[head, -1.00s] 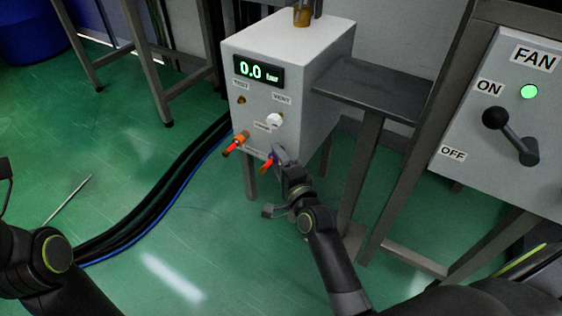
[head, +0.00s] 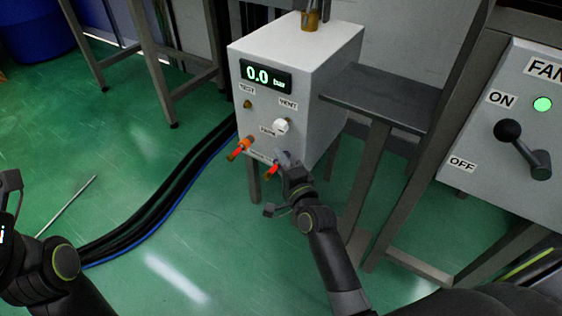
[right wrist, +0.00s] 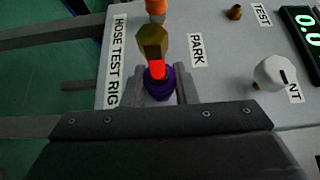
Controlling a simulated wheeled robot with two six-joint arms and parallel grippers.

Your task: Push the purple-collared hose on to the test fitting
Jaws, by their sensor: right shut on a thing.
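The hose test rig (head: 300,85) is a pale box with a lit display. Its brass TEST fitting (head: 248,104) is bare on the front; it also shows in the right wrist view (right wrist: 235,12). My right gripper (head: 284,161) is at the lower front of the rig. In the right wrist view its fingers are shut on the purple collar (right wrist: 160,86) of a hose. A red length (right wrist: 157,66) and a brass hex end (right wrist: 151,42) stick out beyond the collar, near the PARK label. My left gripper's fingers are out of view.
An orange-collared hose (head: 243,143) sits just left of the held one. A white VENT knob (head: 281,126) is above. A grey shelf (head: 385,95) and the FAN panel (head: 510,120) stand right. Black and blue cables (head: 165,205) run along the floor at left.

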